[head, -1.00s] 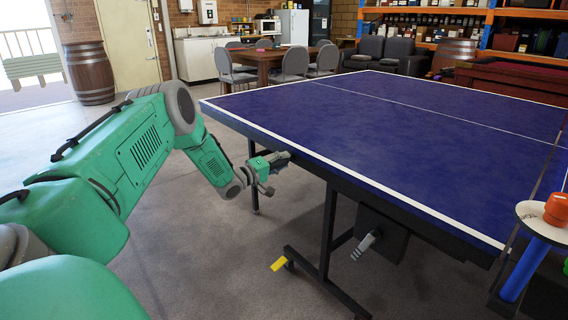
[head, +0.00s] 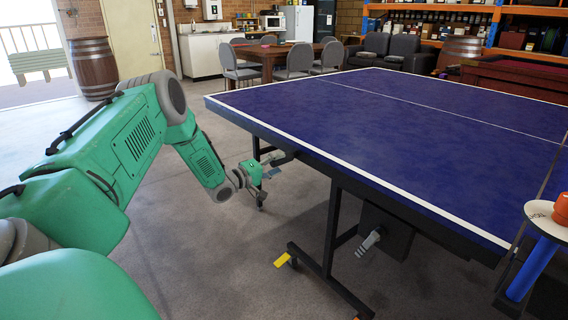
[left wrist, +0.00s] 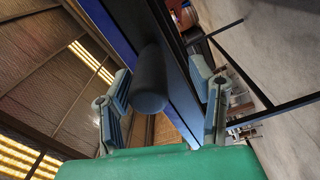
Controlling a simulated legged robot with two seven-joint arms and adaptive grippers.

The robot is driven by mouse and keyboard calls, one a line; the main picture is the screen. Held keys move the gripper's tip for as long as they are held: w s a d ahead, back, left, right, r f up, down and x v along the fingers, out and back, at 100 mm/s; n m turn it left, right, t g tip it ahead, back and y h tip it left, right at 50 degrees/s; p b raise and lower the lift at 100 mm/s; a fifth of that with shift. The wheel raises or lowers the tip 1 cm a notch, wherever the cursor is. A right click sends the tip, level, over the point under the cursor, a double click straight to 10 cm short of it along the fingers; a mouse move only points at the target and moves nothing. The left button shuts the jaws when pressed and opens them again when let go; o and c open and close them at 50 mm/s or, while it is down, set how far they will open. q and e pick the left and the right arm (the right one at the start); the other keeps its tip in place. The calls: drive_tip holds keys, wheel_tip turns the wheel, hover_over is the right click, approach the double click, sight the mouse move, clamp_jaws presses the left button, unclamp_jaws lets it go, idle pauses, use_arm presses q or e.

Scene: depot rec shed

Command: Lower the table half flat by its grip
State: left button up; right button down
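The blue table-tennis table half (head: 390,125) lies flat and level in the head view, with white edge lines and a dark frame. Its grip (head: 281,158) is a short dark bar sticking out from the near side edge. My left gripper (head: 268,169) is at this grip, just below the table edge. In the left wrist view the grip (left wrist: 150,82) is a dark rounded cylinder between the two spread fingers of my left gripper (left wrist: 158,72), with gaps visible on both sides.
Dark table legs with a yellow-tipped pedal (head: 281,262) stand beneath. A round white stand (head: 546,222) with an orange object (head: 561,208) is at the right edge. Chairs and a wooden table (head: 272,58) are behind. The floor left of the table is clear.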

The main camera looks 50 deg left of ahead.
use_arm(q)
drive_tip(key=s, duration=0.8)
drive_tip(key=shift+s+a, duration=0.4)
drive_tip(key=shift+f, duration=0.1)
